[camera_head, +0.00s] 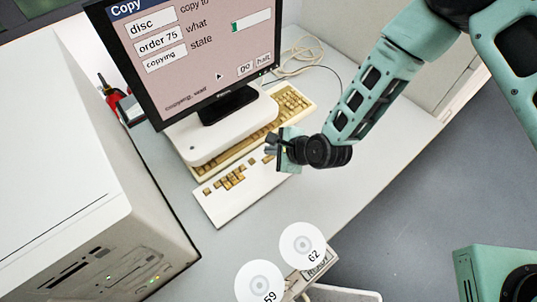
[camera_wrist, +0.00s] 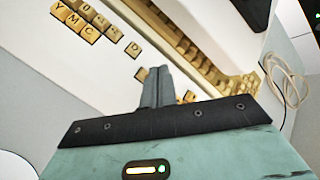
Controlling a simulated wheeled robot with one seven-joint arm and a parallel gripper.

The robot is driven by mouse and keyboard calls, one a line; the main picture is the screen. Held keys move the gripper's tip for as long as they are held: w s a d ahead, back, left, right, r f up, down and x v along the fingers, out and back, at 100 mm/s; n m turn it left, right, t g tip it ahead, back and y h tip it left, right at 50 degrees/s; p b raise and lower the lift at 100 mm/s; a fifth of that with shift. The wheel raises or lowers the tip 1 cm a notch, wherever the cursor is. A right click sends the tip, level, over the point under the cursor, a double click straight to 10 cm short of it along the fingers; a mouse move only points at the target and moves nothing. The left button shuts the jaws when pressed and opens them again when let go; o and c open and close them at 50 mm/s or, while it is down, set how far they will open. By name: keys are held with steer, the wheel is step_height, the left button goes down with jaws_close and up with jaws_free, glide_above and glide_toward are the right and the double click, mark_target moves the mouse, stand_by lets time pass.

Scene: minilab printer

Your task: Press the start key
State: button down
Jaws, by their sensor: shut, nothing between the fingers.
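A white key panel (camera_head: 247,200) with several beige keys lies on the table in front of the monitor. In the wrist view, lettered keys (camera_wrist: 78,22) read Y, M and C, and a separate key (camera_wrist: 133,49) reads D. I cannot tell which is the start key; some keys are hidden behind the fingers. My gripper (camera_head: 270,146) is shut and empty, over the right end of the panel. Its fingers (camera_wrist: 158,74) also show in the wrist view; contact with a key cannot be told. The monitor (camera_head: 190,75) reads "copying, wait", with a partly green bar.
A beige keyboard (camera_head: 291,104) lies behind, partly under a white monitor base (camera_head: 215,135). A large white machine (camera_head: 70,170) stands at left. White discs (camera_head: 302,246) numbered 62 and 59 are at the front. Cables (camera_head: 300,62) lie behind; the table right of the panel is clear.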

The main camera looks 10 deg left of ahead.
step_height(320, 180, up, 5)
steer(key=p, duration=0.3)
steer(key=shift+f, duration=0.1)
stand_by(0.6)
steer(key=s+d+r+n+g+h, duration=0.1)
steer(key=s+d+r+n, duration=0.15)
steer(key=r+n, duration=0.2)
steer(key=s+d+r+n+g+h+b, duration=0.1)
steer(key=d+r+n, duration=0.25)
steer(key=r, duration=0.25)
steer(key=s+d+r+n+g+h, duration=0.1)
steer(key=s+d+r+n, duration=0.1)
steer(key=r+n, duration=0.35)
steer(key=s+d+r+n+g+h, duration=0.1)
steer(key=s+d+r+n+h, duration=0.3)
steer(key=s+d+r+n, duration=0.5)
steer(key=s+d+r, duration=0.1)
steer(key=s+d, duration=0.2)
steer(key=shift+s+d+r+g+b, duration=0.25)
steer(key=shift+s+r+g+b, duration=0.05)
steer(key=shift+s+b, duration=0.1)
